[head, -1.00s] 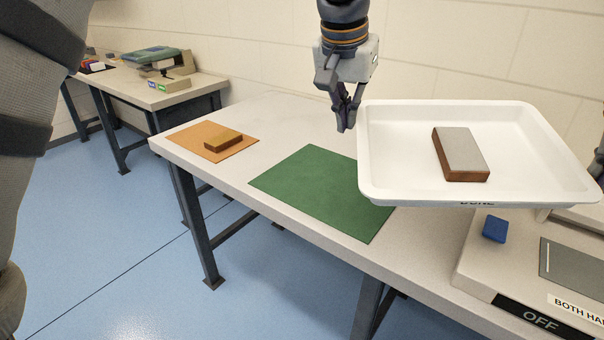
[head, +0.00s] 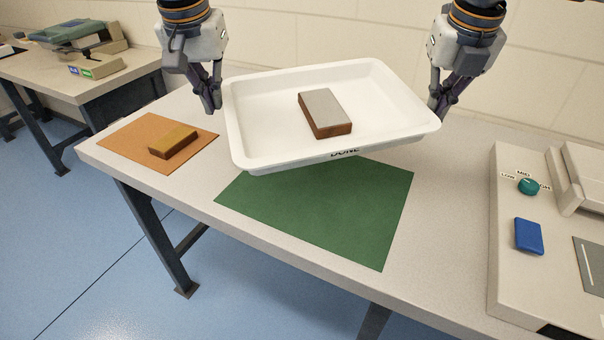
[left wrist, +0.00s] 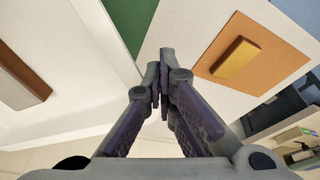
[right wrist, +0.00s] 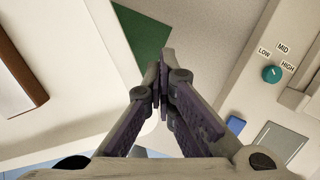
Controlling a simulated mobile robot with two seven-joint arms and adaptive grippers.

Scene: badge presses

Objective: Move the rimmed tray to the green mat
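The white rimmed tray (head: 262,128) is held up between my two grippers, over the back part of the green mat (head: 350,215). A brown block with a grey top (head: 325,113) lies in it. My left gripper (head: 214,106) is shut at the tray's left rim, and my right gripper (head: 438,112) is shut at its right rim. The tray also shows at the left of the left wrist view (left wrist: 90,75) and of the right wrist view (right wrist: 95,75). The tray hides the mat's far edge. The visible part of the mat is bare.
An orange mat (head: 130,139) with a yellow-brown block (head: 174,141) lies left of the green mat on the table (head: 250,235). A press with a teal knob (head: 528,186) and blue button (head: 528,236) stands at the right. Another bench (head: 70,78) stands behind left.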

